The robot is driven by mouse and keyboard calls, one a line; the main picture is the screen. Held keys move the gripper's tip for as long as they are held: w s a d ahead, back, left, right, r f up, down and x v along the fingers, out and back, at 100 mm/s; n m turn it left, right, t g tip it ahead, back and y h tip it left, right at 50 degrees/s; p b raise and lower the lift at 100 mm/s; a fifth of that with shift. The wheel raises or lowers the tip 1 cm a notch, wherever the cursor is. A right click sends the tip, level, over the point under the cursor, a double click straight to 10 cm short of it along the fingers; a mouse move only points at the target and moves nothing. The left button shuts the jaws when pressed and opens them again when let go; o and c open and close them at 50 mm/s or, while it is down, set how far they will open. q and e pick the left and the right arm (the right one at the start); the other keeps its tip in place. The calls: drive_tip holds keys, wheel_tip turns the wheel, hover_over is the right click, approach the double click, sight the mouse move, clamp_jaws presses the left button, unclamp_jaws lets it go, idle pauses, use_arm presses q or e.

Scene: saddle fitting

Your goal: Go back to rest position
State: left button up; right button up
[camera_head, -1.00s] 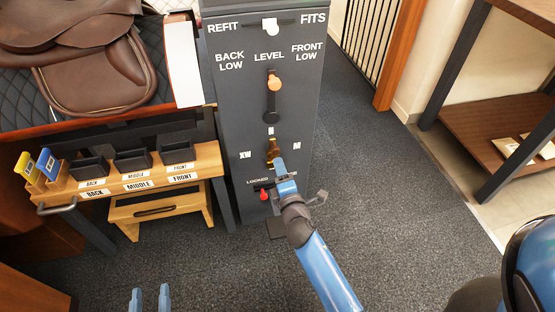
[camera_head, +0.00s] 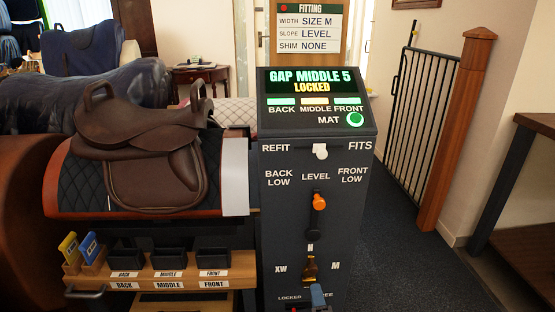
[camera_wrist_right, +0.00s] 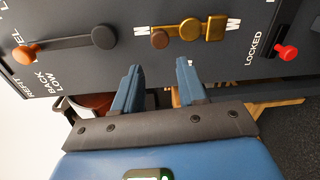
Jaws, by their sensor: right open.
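My right gripper (camera_head: 318,296) shows only as a small blue part at the bottom edge of the head view, in front of the lower panel of the dark console (camera_head: 345,230). In the right wrist view, its two blue fingers (camera_wrist_right: 158,72) are apart with nothing between them. They are below the brass width lever (camera_wrist_right: 188,32) and clear of the red lock knob (camera_wrist_right: 285,51), which is by the word LOCKED. The orange slope knob (camera_head: 318,202) is near LEVEL. My left gripper is out of view.
A brown saddle (camera_head: 155,150) sits on a stand left of the console. Below it is a wooden shelf (camera_head: 240,270) with black bins and yellow and blue cards. The screen (camera_head: 310,82) reads "GAP MIDDLE 5 LOCKED". A gate (camera_head: 425,120) and wooden post stand at right, with open floor before them.

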drive_tip(key=s+r+m+t+y, duration=0.2)
drive_tip(key=s+r+m+y, duration=0.15)
drive_tip(key=s+m, duration=0.4)
drive_tip(key=s+d+m+g+h, duration=0.1)
drive_tip(key=s+d+m+h, duration=0.2)
drive_tip(key=s, duration=0.4)
drive_tip(key=s+d+m, duration=0.3)
drive_tip(key=s+m, duration=0.2)
drive_tip(key=s, duration=0.2)
drive_tip(key=s+d+m+g+h, duration=0.1)
drive_tip(key=s+d+m+h, duration=0.2)
drive_tip(key=s, duration=0.4)
wheel_tip(320, 180, up, 31)
drive_tip(key=m+y+p, duration=0.1)
drive_tip(key=p, duration=3)
drive_tip(key=shift+d+f, duration=0.15)
drive_tip(key=shift+f, duration=0.05)
